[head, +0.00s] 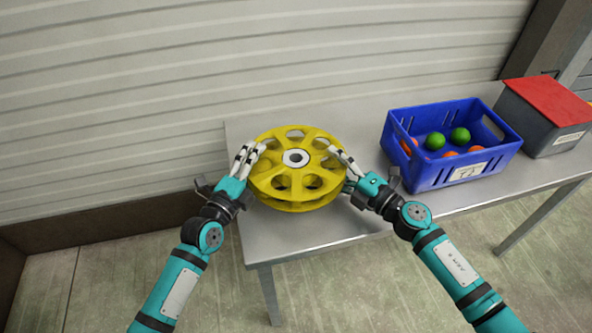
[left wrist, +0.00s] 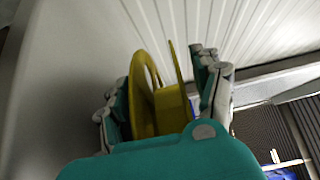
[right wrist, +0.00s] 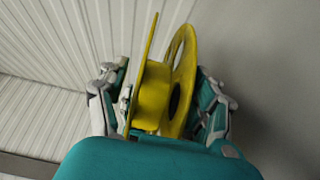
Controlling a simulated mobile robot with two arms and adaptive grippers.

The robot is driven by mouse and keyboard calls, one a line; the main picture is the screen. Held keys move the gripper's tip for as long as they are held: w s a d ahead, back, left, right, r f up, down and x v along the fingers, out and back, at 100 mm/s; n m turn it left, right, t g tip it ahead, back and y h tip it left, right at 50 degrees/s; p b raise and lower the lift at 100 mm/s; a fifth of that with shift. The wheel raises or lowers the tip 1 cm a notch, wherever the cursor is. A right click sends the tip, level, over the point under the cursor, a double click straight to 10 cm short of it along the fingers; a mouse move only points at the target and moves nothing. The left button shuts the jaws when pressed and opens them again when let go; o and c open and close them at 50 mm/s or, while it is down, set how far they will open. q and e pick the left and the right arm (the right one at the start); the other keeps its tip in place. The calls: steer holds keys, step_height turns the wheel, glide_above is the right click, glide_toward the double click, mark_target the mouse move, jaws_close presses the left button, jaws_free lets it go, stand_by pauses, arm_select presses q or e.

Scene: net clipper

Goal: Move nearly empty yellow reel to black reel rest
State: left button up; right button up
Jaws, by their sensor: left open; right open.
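The yellow reel (head: 296,190) lies flat on the left part of the metal table, its hub facing up and no line visible on it. My left gripper (head: 249,155) is open at the reel's left rim. In the left wrist view the reel's two flanges (left wrist: 146,95) stand between the open fingers (left wrist: 165,90). My right gripper (head: 341,160) is open at the reel's right rim. In the right wrist view the reel (right wrist: 153,95) also sits between the open fingers (right wrist: 165,95). No black reel rest shows in these views.
The metal table (head: 340,229) stands against a ribbed shutter wall (head: 150,90). A blue crate (head: 428,176) with green and orange balls stands to the right of the reel. A grey box with a red lid (head: 549,100) stands further right. Bare table shows in front of the reel.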

steer(key=v, duration=1.2)
steer(key=shift+s, duration=0.1)
arm_select(q)
steer(key=v, duration=1.2)
